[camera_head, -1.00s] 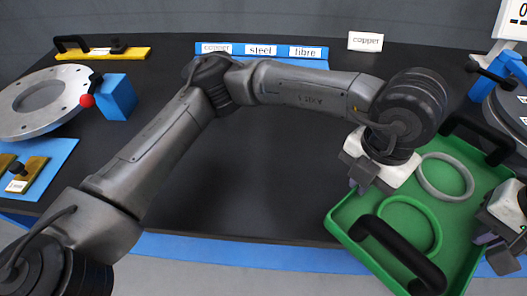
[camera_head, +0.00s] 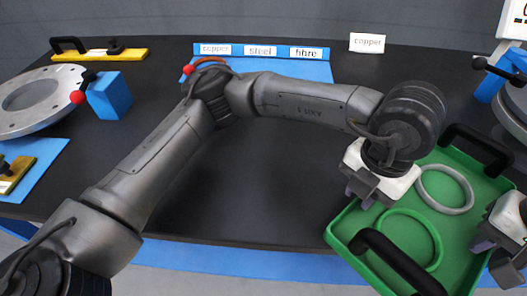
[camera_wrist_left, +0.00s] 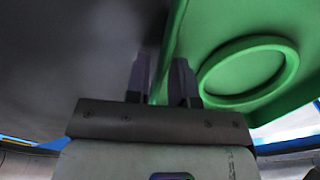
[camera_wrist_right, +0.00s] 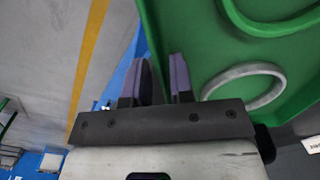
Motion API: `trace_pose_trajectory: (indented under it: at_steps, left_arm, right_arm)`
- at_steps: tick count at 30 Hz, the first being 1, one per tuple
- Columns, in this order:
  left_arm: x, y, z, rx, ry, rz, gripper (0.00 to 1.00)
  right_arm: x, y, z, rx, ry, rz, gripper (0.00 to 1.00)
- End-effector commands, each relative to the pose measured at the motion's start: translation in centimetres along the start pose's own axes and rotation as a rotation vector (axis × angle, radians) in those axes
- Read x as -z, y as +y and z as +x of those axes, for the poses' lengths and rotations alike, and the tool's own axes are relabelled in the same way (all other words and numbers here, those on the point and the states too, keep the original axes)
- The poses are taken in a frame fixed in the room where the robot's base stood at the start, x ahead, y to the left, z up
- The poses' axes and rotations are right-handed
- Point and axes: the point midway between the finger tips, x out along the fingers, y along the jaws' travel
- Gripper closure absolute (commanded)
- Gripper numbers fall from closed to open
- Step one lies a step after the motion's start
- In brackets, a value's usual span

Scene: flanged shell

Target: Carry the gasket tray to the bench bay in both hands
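The green gasket tray (camera_head: 345,222) is at the lower right of the head view and overlaps the bench's front edge. It has a black handle at each end and holds a green ring (camera_head: 437,243) and a grey ring (camera_head: 470,192). My left gripper (camera_head: 362,196) is at the tray's left side; in the left wrist view its fingers (camera_wrist_left: 160,85) sit on both sides of the tray wall. My right gripper (camera_head: 490,262) is at the right side; in the right wrist view its fingers (camera_wrist_right: 163,80) straddle the wall. Both appear shut on it. Tray's underside is hidden.
A dark bench (camera_head: 270,170) is clear in the middle behind my left arm. A blue mat (camera_head: 300,70) with copper, steel and fibre labels lies at the back. A copper card (camera_head: 367,42) stands beside it. A grey flange (camera_head: 20,120) and blue block (camera_head: 110,97) are left.

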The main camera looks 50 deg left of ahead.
Motion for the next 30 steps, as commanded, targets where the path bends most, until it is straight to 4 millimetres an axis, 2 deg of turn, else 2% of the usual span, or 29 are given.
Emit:
trace_pose_trajectory:
  at_steps: [3, 10, 13, 17, 24, 30]
  left_arm:
    - [0.0, 0.0, 0.0, 0.001, 0.0, 0.0, 0.69]
    - [0.0, -0.1, -0.1, 0.001, -0.001, 0.0, 0.69]
    - [0.0, -0.1, -0.9, 0.001, -0.002, 0.0, 0.69]
    - [0.0, -0.1, -2.8, 0.002, -0.004, 0.001, 0.69]
    - [0.0, -0.1, -7.3, 0.002, -0.004, 0.0, 0.69]
    - [0.0, 0.0, -10.2, 0.001, -0.002, 0.0, 0.69]
  right_arm:
    - [0.0, 0.0, 0.0, 0.0, -0.001, -0.001, 0.69]
    - [0.0, -0.1, 0.0, 0.0, -0.001, -0.002, 0.69]
    - [0.0, -0.1, 0.0, 0.0, -0.001, -0.002, 0.69]
    - [0.0, -0.1, 0.0, 0.001, -0.001, -0.002, 0.69]
    - [0.0, -0.1, 0.0, 0.001, -0.001, -0.002, 0.69]
    - [0.0, -0.1, 0.0, 0.001, -0.001, -0.002, 0.69]
